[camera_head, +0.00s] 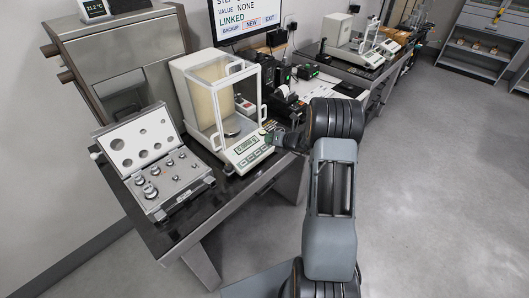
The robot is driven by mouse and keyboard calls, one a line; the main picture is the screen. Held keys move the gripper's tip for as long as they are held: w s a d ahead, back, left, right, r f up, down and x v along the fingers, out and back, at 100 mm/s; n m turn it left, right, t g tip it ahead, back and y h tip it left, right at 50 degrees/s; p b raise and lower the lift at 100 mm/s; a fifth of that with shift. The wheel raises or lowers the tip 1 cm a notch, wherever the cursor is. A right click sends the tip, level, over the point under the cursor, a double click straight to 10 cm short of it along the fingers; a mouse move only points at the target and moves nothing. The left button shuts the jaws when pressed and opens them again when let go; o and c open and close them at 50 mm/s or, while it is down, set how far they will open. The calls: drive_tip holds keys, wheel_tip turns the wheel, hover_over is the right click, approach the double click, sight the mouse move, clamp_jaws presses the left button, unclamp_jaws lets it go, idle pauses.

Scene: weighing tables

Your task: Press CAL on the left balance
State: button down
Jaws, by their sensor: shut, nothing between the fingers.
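The nearer balance (193,84) stands on the dark near table, with a clear draft shield and a pale body. Its front panel (246,151) has a green display and a row of small buttons; the labels are too small to read. My gripper (270,138) reaches in from the right and its tip is at the right end of this panel, by the display. The gripper is shut and holds nothing. Whether it touches the panel, I cannot tell. A second balance (338,35) stands on the table farther back.
An open case of metal weights (184,185) lies left of the balance. A small printer (287,98) and black devices stand close behind my gripper. A monitor (247,20) is at the back. The grey floor (430,190) at right is clear.

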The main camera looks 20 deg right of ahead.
drive_tip(key=shift+w+a+f+b, duration=0.1)
drive_tip(key=shift+w+f+b, duration=0.15)
drive_tip(key=shift+f, duration=0.3)
drive_tip(key=shift+w+a+f+b, duration=0.15)
drive_tip(key=shift+f+b, duration=0.2)
drive_tip(key=shift+f, duration=0.2)
drive_tip(key=shift+f, duration=0.2)
idle(1.1)
drive_tip(key=shift+w+f+b, duration=0.15)
drive_tip(key=shift+f+b, duration=0.1)
drive_tip(key=shift+b, duration=0.1)
drive_tip(key=shift+f+b, duration=0.35)
idle(0.6)
drive_tip(key=shift+r, duration=0.15)
drive_tip(key=shift+s+r+p, duration=0.2)
drive_tip(key=shift+r+p, duration=0.4)
drive_tip(key=shift+r, duration=0.1)
drive_tip(key=r+p, duration=0.1)
drive_tip(key=s+r+p, duration=0.1)
drive_tip(key=r, duration=0.1)
drive_tip(key=d+r+p, duration=0.1)
drive_tip(key=shift+s+r+p, duration=0.25)
drive_tip(key=shift+s+p, duration=0.05)
idle(0.4)
